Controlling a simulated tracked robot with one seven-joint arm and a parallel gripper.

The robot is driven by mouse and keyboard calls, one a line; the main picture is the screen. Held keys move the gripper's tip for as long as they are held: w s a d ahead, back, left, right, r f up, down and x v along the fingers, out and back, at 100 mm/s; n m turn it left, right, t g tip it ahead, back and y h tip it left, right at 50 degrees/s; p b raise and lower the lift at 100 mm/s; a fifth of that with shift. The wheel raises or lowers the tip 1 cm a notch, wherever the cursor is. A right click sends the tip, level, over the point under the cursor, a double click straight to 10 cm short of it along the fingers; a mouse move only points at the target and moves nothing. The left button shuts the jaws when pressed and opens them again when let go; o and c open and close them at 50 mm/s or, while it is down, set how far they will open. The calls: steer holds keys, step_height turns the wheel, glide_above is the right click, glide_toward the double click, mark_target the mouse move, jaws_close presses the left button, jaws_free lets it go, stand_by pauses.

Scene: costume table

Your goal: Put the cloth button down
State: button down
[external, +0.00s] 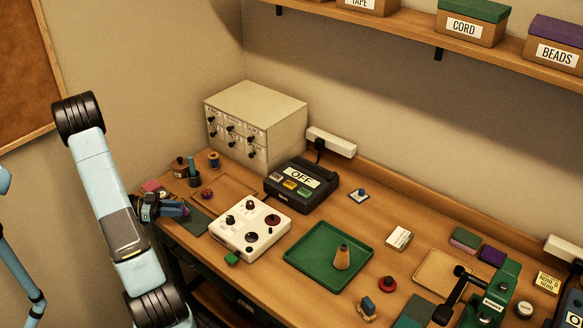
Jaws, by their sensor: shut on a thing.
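My gripper (182,209) is at the left end of the table, pointing right, just above the dark green mat (195,221) and left of the white board with knobs. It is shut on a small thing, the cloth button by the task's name. The button is mostly hidden by the fingers and too small to make out.
The white board (276,222) holds several dark knobs. A small red piece (207,193), a dark box marked OFF (296,202) and a drawer cabinet (256,117) stand behind. Bare tabletop shows right of the OFF box.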

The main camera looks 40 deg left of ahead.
mark_target(174, 221)
steer(key=f, duration=0.2)
steer(key=w+f, duration=0.1)
steer(key=shift+a+f, duration=0.1)
steer(key=shift+a, duration=0.2)
steer(key=shift+f, duration=0.35)
steer(key=shift+f, duration=0.2)
steer(key=c, duration=0.9)
jaws_free()
steer(key=shift+s, duration=0.1)
steer(key=v, duration=1.3)
steer(key=shift+s+a+f, duration=0.15)
steer(key=shift+s+a, duration=0.05)
steer(key=shift+a, duration=0.15)
